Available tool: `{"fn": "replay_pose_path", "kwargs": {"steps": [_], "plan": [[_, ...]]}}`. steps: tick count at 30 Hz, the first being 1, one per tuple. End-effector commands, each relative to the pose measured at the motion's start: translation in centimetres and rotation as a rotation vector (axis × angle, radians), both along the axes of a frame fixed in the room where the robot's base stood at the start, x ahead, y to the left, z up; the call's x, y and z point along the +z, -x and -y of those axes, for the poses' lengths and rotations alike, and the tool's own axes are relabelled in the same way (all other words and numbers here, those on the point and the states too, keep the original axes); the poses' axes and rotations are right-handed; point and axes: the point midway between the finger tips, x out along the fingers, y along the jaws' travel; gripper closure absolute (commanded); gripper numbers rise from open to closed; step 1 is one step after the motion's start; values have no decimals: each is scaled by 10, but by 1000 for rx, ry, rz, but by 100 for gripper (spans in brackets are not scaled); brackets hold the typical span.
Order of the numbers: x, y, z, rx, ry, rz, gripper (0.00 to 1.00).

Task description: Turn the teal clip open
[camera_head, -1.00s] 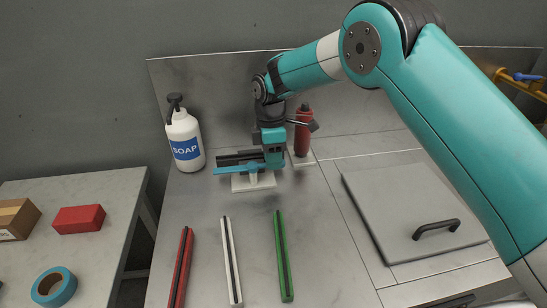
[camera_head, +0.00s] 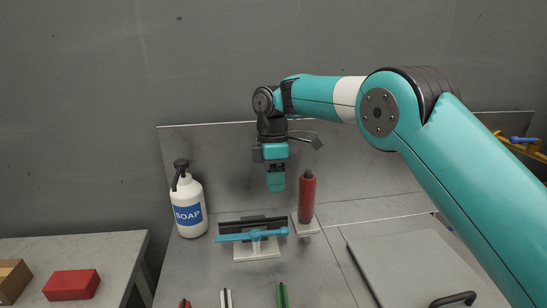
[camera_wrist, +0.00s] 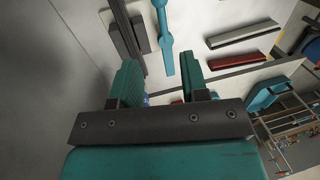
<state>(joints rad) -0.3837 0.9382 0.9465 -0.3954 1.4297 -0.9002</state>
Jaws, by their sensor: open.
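The teal clip (camera_head: 252,236) is a long, thin lever lying crosswise over a white base (camera_head: 257,251), in front of a black channel (camera_head: 240,225). In the wrist view the clip (camera_wrist: 163,40) shows at the top, with the black channel (camera_wrist: 127,32) to its left. My gripper (camera_head: 275,183) hangs above the clip's right part, apart from it and pointing down. In the wrist view my gripper's (camera_wrist: 163,82) two teal fingers stand apart with nothing held between them.
A red bottle (camera_head: 307,197) stands on a small base just right of the clip, close to my gripper. A soap bottle (camera_head: 188,209) stands to the left. Red, white and green (camera_head: 282,296) strips lie in front. A grey lid (camera_head: 415,262) is at right.

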Motion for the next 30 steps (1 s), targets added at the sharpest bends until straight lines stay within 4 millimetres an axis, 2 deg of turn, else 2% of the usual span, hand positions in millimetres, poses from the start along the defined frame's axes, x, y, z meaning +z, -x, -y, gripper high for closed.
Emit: {"fn": "replay_pose_path", "kwargs": {"steps": [1, 6, 12, 26, 30], "plan": [[19, -3, 0, -1, -1, -2, 59], [42, -7, -1, -1, 0, -3, 59], [51, -9, -1, -1, 0, -3, 59], [53, -9, -1, -6, -2, -1, 59], [75, 4, 4, -72, -20, 6, 59]]}}
